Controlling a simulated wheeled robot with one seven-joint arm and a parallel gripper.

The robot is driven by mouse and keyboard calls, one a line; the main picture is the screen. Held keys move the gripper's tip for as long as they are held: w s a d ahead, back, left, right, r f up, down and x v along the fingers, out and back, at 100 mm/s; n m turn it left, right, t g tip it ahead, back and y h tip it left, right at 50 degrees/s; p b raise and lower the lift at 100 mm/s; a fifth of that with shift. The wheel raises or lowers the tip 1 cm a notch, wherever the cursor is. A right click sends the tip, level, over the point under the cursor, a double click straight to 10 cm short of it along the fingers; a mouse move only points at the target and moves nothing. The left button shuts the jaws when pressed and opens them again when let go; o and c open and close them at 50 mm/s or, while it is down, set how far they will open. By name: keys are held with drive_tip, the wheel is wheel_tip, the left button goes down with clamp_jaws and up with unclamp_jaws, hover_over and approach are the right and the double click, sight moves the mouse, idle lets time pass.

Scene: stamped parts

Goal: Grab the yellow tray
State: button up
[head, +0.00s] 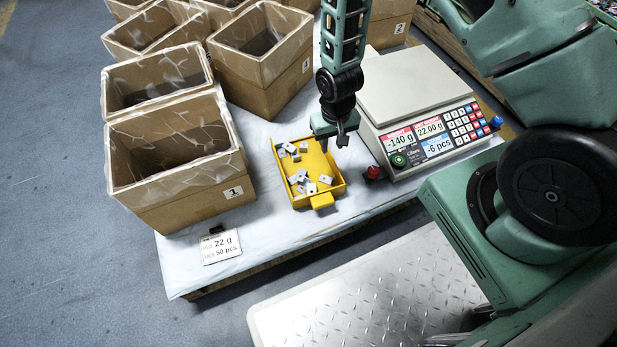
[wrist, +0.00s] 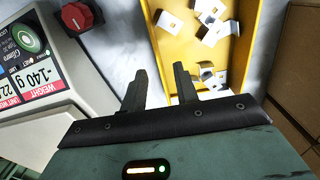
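The yellow tray (head: 322,201) lies on the cloth-covered table in the head view, between the boxes and the scale, with several small grey metal parts (head: 300,177) in it. In the wrist view the tray (wrist: 170,50) fills the upper middle and right, and more parts (wrist: 212,30) show inside. My gripper (head: 335,143) is at the tray's right side in the head view. In the wrist view my gripper's fingers (wrist: 160,87) are apart with nothing between them. One finger appears beyond the tray's side wall, the other overlaps the tray. I cannot tell whether they touch it.
A counting scale (head: 420,90) stands right of the tray, with a red knob (head: 373,173) near its corner. A cardboard box (head: 180,195) marked 1 stands to the left, with several more behind. A label card (head: 220,246) lies near the table's front edge.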

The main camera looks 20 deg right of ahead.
sight(332, 157)
drive_tip(key=f+b, duration=0.2)
drive_tip(key=f, duration=0.2)
drive_tip(key=f+b, duration=0.3)
drive_tip(key=f, duration=0.1)
drive_tip(key=shift+d+f, duration=0.2)
drive_tip(key=shift+f, duration=0.1)
drive_tip(key=shift+r, duration=0.1)
clamp_jaws()
